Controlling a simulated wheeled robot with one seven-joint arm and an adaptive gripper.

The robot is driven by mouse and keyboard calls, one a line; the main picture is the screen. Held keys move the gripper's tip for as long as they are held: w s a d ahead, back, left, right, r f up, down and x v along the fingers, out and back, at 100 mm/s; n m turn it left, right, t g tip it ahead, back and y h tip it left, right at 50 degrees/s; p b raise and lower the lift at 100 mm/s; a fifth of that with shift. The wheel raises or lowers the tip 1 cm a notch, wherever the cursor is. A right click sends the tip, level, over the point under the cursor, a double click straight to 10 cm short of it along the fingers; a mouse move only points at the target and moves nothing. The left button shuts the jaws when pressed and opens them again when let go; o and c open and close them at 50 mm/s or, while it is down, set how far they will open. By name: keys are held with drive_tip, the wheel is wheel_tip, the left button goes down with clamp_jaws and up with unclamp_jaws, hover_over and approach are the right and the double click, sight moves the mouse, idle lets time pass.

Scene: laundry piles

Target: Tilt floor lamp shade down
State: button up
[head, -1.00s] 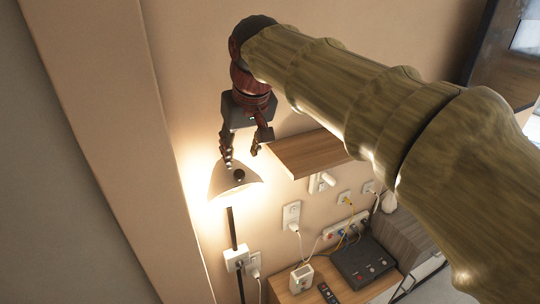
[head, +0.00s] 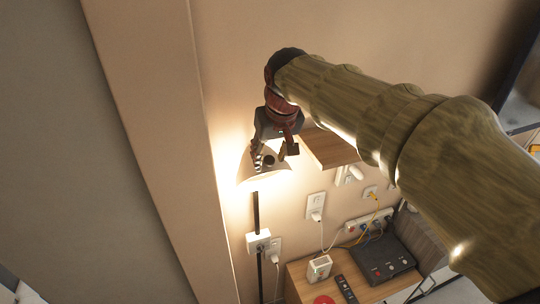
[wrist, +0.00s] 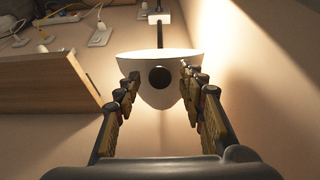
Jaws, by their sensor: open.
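The lit floor lamp shade (head: 262,181) is pale and sits on a thin dark pole (head: 256,212) in the head view. In the wrist view the shade (wrist: 160,62) is a whitish bowl shape with a round dark knob (wrist: 159,77) on it. My gripper (head: 269,158) is at the shade in the head view and covers part of it. In the wrist view my open gripper (wrist: 159,82) has one finger on each side of the knob, with nothing held. I cannot tell whether the fingers touch the shade.
A wooden wall shelf (head: 330,150) is close to the right of my gripper; it is at left in the wrist view (wrist: 45,82). Wall outlets (head: 316,205) with cords, a black box (head: 375,260) and a remote (head: 346,289) are lower right. A wall corner stands at left.

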drive_tip(key=shift+c, duration=1.1)
drive_tip(key=c, duration=0.7)
clamp_jaws()
